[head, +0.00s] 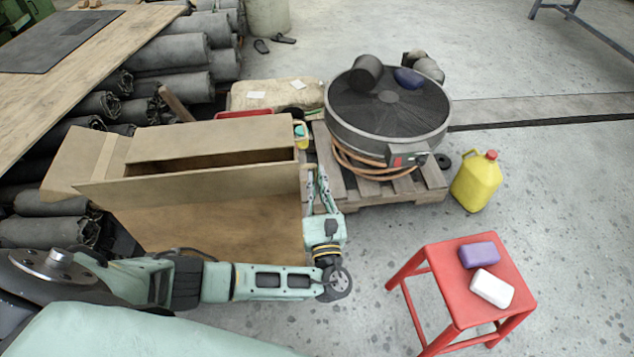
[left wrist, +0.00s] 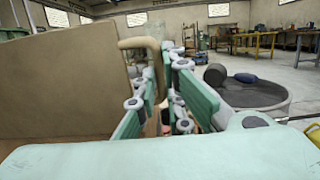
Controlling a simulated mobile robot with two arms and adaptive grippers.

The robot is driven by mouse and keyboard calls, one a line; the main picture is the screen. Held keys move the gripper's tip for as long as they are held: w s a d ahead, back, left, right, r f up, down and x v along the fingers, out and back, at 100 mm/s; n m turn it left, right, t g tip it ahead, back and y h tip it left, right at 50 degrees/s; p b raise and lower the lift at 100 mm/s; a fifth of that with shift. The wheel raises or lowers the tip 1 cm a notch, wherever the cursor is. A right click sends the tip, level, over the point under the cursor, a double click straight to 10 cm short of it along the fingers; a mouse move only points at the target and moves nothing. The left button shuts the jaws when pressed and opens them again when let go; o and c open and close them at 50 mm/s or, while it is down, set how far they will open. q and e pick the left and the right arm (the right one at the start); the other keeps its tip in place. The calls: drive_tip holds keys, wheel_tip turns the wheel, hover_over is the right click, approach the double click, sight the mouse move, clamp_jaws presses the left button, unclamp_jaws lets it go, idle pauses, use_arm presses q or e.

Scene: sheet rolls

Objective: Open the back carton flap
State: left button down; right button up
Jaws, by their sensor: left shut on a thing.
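The cardboard carton (head: 205,222) stands left of centre in the head view. Its back flap (head: 215,138) leans up along the far side of a dark, narrow opening. A front panel (head: 190,185) slants along the near side. A taped left flap (head: 83,163) spreads outward. My left gripper (head: 316,176) is at the carton's right end, fingers pointing away from me. It is shut on a piece of cardboard there; I cannot tell which flap. In the left wrist view, a brown panel (left wrist: 65,80) and a bent tan edge (left wrist: 145,46) lie beside the fingers (left wrist: 165,98).
A pallet (head: 435,178) with a round grey drum (head: 400,115) and an orange hose stands right of the carton. A yellow jug (head: 477,182) and a red stool (head: 470,265) are further right. Grey rolls (head: 170,55) and a wooden table (head: 50,95) crowd the left. Floor between carton and stool is clear.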

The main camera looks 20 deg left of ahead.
use_arm(q)
drive_tip(key=shift+a, duration=0.25)
drive_tip(key=c, duration=1.9)
unclamp_jaws()
drive_tip(key=shift+d, duration=0.1)
drive_tip(key=shift+s+d+f, duration=0.2)
drive_tip(key=shift+s+d, duration=0.1)
drive_tip(key=shift+s, duration=0.05)
drive_tip(key=v, duration=1.1)
drive_tip(key=shift+a, duration=0.1)
